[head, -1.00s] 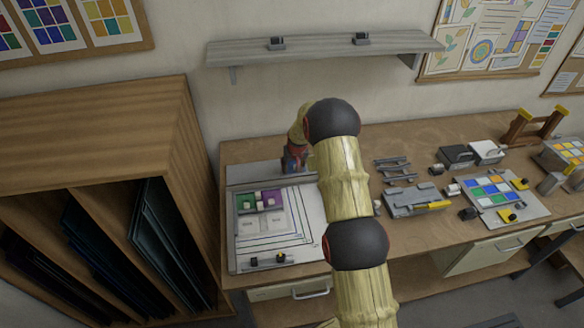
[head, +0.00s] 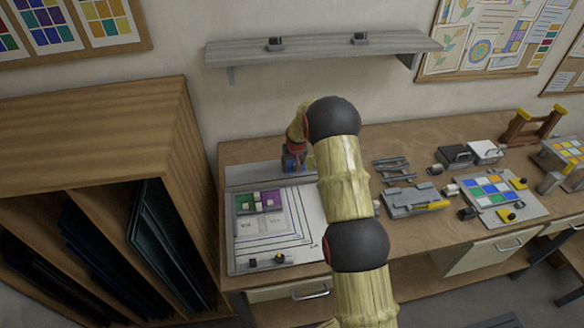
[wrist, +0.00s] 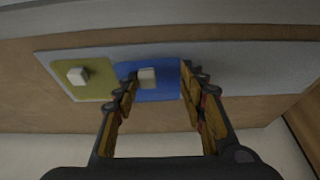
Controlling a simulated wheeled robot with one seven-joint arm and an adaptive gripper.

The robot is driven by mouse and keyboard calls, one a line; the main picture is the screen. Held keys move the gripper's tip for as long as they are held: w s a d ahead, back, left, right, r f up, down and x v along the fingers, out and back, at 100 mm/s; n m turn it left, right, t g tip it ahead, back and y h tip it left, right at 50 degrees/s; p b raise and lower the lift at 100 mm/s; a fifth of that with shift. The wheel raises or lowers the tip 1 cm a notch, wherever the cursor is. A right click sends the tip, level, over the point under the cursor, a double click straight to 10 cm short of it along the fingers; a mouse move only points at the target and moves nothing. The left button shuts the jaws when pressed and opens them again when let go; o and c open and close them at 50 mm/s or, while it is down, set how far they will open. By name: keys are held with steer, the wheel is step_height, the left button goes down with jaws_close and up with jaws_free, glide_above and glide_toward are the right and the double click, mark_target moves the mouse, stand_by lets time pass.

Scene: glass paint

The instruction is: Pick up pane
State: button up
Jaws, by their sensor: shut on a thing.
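A blue pane (wrist: 165,82) with a pale knob (wrist: 147,77) lies between my gripper's fingers in the wrist view. My gripper (wrist: 160,80) is shut on this pane; the exact contact is hard to see. A yellow-olive pane (wrist: 92,78) with a white knob lies just left of it on the same grey strip (wrist: 230,60). In the head view my gripper (head: 294,161) is small and partly hidden by my arm, at the back left of the bench. A green pane (head: 246,204) and a purple pane (head: 271,199) lie on the white layout board (head: 303,222) in front of it.
A wooden rack (head: 95,125) with dark sheets stands left of the bench. A grey shelf (head: 325,46) hangs on the wall above. Tools, a grey fixture (head: 407,200) and a tray of coloured squares (head: 487,190) occupy the bench to the right.

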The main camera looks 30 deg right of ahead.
steer(key=s+a+r+b, duration=0.1)
steer(key=s+a+r, duration=0.5)
steer(key=s+r, duration=0.5)
steer(key=shift+s+a+r+b, duration=0.25)
steer(key=shift+s+b, duration=0.1)
steer(key=shift+s, duration=0.15)
steer(key=shift+b, duration=0.35)
steer(key=shift+b, duration=0.35)
